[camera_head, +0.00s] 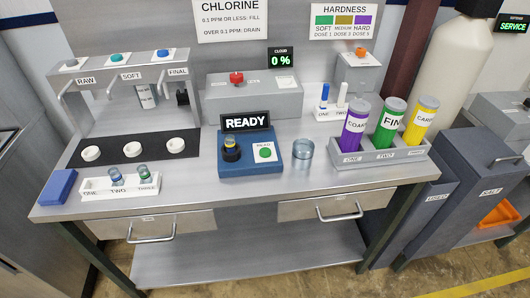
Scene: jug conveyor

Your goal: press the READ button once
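The READ button (265,153) is a green round button on a white plate marked READ. It sits on the right part of a blue meter (248,168) on the steel bench. A black display (246,122) at the meter's back reads READY. A dark-capped vial with a yellow band (231,151) stands in the meter's left part. Neither of my grippers shows in the head view, and nothing covers the button.
A clear glass cup (303,150) stands just right of the meter. A grey rack (375,155) holds purple, green and yellow tubes further right. A white rack (118,191) with two small vials is at the front left. The bench front before the meter is clear.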

